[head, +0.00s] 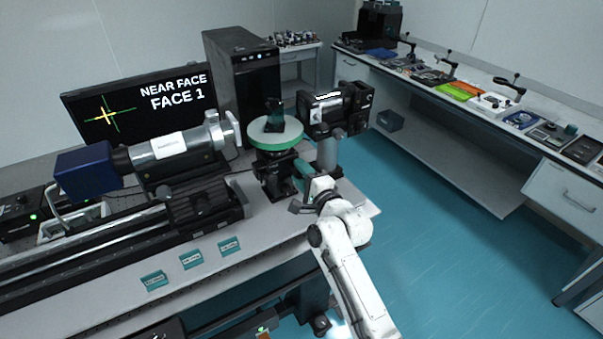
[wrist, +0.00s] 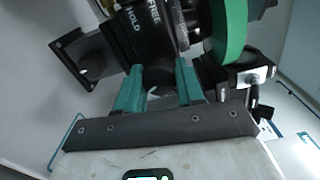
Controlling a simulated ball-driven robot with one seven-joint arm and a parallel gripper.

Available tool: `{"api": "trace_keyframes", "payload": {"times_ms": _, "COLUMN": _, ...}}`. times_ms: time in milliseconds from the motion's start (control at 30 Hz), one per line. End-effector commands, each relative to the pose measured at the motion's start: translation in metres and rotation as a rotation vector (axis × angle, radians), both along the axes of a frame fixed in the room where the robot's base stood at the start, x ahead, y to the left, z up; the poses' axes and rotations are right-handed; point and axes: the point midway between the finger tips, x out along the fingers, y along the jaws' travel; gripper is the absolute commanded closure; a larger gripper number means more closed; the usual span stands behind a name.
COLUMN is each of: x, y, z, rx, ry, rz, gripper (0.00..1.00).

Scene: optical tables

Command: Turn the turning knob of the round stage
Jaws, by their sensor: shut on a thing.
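The round stage (head: 275,134) has a pale top with a green rim and stands on a black mount (head: 275,172). A dark upright piece (head: 273,115) stands on its top. In the wrist view the green rim (wrist: 229,30) is at upper right, beside a dark body (wrist: 145,35) marked HOLD and FREE. My gripper (head: 303,172) is at the right side of the mount, below the rim. Its teal fingers (wrist: 160,76) are shut on a dark part just below those marks, which appears to be the turning knob (wrist: 158,78); the fingers mostly hide it.
A silver cylinder instrument (head: 175,146) lies left of the stage, and a black camera-like unit (head: 336,108) stands close on the right. The monitor (head: 140,105) behind reads NEAR FACE, FACE 1. Small teal labelled blocks (head: 191,259) lie at the table's front. Open floor (head: 450,240) is on the right.

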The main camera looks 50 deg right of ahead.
Motion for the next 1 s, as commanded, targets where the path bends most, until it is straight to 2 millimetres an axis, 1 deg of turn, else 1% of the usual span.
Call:
{"api": "trace_keyframes", "payload": {"times_ms": 67, "x": -0.001, "y": -0.001, "z": -0.002, "rx": 0.0, "ry": 0.004, "rz": -0.003, "gripper": 0.93}}
{"api": "trace_keyframes", "payload": {"times_ms": 100, "x": -0.001, "y": -0.001, "z": -0.002, "rx": 0.0, "ry": 0.004, "rz": -0.003, "gripper": 0.59}}
{"api": "trace_keyframes", "payload": {"times_ms": 333, "x": -0.001, "y": -0.001, "z": -0.001, "rx": 0.0, "ry": 0.002, "rz": -0.002, "gripper": 0.37}}
{"api": "trace_keyframes", "payload": {"times_ms": 567, "x": -0.001, "y": 0.0, "z": -0.001, "rx": -0.001, "ry": 0.001, "rz": -0.001, "gripper": 0.37}}
{"api": "trace_keyframes", "payload": {"times_ms": 667, "x": -0.005, "y": 0.001, "z": -0.001, "rx": -0.002, "ry": 0.002, "rz": -0.001, "gripper": 0.37}}
{"api": "trace_keyframes", "payload": {"times_ms": 767, "x": -0.015, "y": 0.004, "z": -0.002, "rx": -0.002, "ry": 0.004, "rz": 0.0, "gripper": 0.37}}
{"api": "trace_keyframes", "payload": {"times_ms": 867, "x": -0.03, "y": 0.008, "z": -0.002, "rx": -0.002, "ry": 0.003, "rz": 0.0, "gripper": 0.37}}
{"api": "trace_keyframes", "payload": {"times_ms": 1000, "x": -0.055, "y": 0.015, "z": -0.003, "rx": -0.004, "ry": 0.005, "rz": 0.0, "gripper": 0.37}}
